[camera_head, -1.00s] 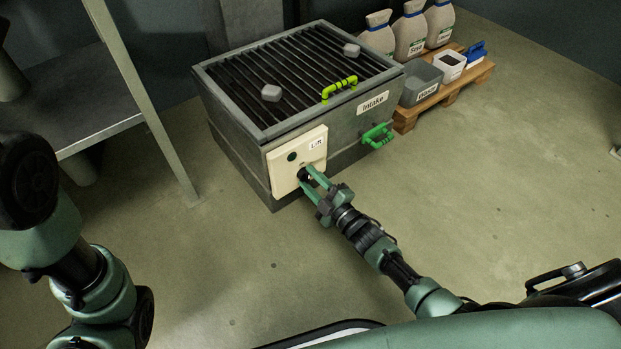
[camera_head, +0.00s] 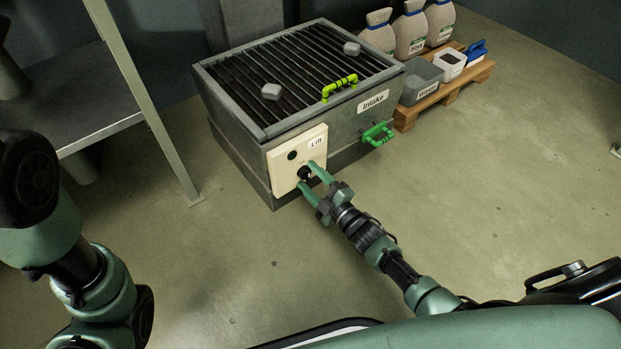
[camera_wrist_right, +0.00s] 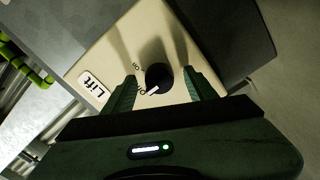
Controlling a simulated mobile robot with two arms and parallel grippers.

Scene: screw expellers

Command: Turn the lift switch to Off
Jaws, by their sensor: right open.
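The lift switch is a round black knob (camera_head: 304,173) on a cream panel (camera_head: 283,176) labelled Lift, on the front of the grey intake box. In the right wrist view the knob (camera_wrist_right: 158,77) has a white pointer mark aimed at the lower of two small labels on its left; I cannot read that label surely. My right gripper (camera_head: 310,178) is open at the panel. In the wrist view its green fingers (camera_wrist_right: 161,92) stand on either side of the knob, with gaps beside it. My left arm shows at the left, but its gripper is out of view.
The grated intake box (camera_head: 230,120) has a yellow-green handle (camera_head: 340,87) on top and a green handle (camera_head: 378,134) in front. A pallet (camera_head: 442,98) with sacks and bins stands behind right. A metal shelf (camera_head: 100,105) is at the left. The floor on the right is clear.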

